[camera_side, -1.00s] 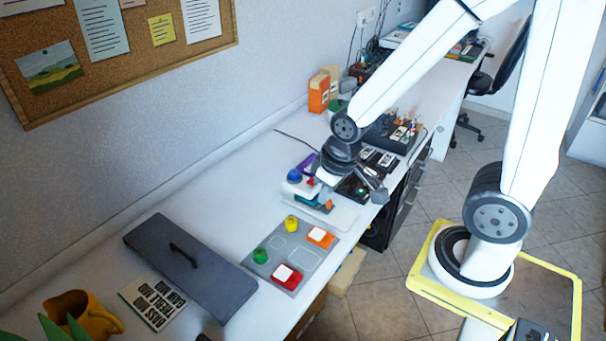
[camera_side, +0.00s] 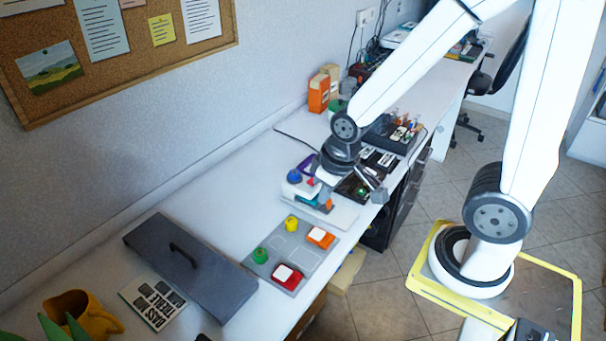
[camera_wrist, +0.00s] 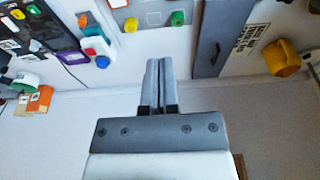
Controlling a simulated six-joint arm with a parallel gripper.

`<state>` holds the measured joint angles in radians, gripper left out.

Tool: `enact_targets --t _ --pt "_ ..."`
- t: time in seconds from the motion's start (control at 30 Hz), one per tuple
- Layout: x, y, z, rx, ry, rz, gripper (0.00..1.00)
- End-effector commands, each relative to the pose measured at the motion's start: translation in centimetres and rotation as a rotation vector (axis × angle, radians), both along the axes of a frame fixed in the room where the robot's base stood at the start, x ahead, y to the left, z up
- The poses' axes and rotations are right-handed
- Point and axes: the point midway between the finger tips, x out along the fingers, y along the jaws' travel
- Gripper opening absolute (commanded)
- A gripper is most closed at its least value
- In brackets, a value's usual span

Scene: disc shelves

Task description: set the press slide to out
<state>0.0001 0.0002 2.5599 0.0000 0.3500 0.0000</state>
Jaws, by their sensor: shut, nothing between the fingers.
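The press is a small white block (camera_side: 297,190) on a pale base, with a blue knob (camera_side: 294,175) and a red part on top. An orange tab (camera_side: 329,204) shows at its right end, beside a teal strip; I take the tab to be part of the slide, but cannot read its setting. In the wrist view the press, with its blue knob (camera_wrist: 102,62), lies at the upper left. My gripper (camera_side: 379,196) is over the bench to the right of the press, apart from it.
A grey panel (camera_side: 292,262) with green, yellow, red and orange controls lies nearer the camera. A dark lid with a handle (camera_side: 215,285), a sign and a yellow mug (camera_side: 92,315) stand at the front left. Dark units with small parts lie behind my gripper. Open bench lies left of the press.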

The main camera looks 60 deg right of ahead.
Motion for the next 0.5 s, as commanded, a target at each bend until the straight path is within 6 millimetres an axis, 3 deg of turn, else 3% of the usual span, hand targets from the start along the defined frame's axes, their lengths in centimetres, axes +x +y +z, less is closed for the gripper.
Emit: enact_targets --t 0.3,0.5 --pt "0.00 0.00 0.00 0.000 0.000 0.000 0.03" --pt "0.41 -0.27 -0.09 -0.001 0.004 -0.006 0.66"
